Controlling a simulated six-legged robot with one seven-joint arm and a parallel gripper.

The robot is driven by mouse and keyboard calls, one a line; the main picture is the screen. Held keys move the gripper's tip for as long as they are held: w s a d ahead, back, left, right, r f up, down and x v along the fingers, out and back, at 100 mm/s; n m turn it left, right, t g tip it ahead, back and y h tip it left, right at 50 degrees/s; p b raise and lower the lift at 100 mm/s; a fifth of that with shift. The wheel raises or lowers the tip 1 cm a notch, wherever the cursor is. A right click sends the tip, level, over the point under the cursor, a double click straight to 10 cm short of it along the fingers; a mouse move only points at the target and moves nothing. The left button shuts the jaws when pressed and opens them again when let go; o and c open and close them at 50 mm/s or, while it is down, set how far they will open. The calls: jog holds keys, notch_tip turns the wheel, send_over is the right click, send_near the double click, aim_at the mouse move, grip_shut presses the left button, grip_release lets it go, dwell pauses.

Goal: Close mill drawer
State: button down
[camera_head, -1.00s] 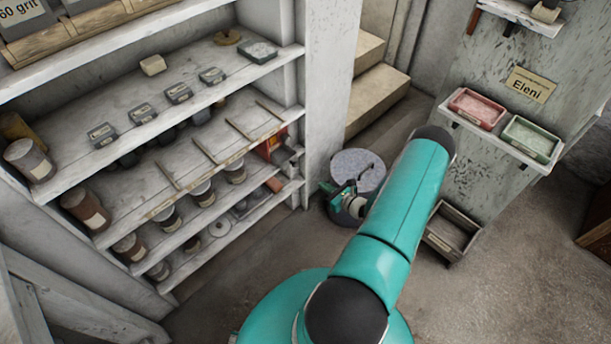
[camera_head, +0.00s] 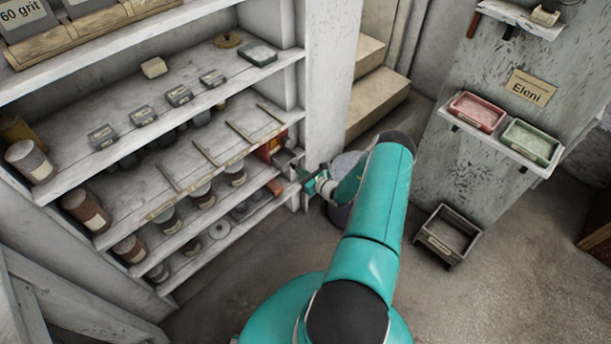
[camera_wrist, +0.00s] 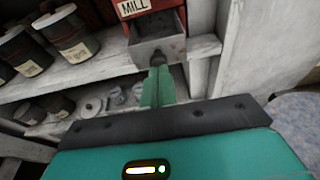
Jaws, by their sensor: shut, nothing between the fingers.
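The red mill (camera_wrist: 140,7), labelled MILL, stands on a shelf at the top of the wrist view. Its grey drawer (camera_wrist: 172,47) is pulled out, with its hollow inside showing and a dark knob on the front. In the head view the mill (camera_head: 265,149) is at the right end of the shelf, and its drawer (camera_head: 287,157) sticks out. My gripper (camera_wrist: 157,76) is shut and empty, its green fingertips just in front of the knob. I cannot tell whether they touch it. In the head view my gripper (camera_head: 302,172) is close to the drawer.
Labelled jars (camera_wrist: 68,35) stand left of the mill. A white shelf post (camera_head: 328,90) rises just right of it. A round-topped bin (camera_head: 346,163) is partly hidden behind my arm.

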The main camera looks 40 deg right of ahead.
aim_at(291, 162)
jog(key=w, duration=0.7)
jog(key=shift+a, duration=0.15)
jog(key=shift+w+r, duration=0.15)
jog(key=shift+w, duration=0.3)
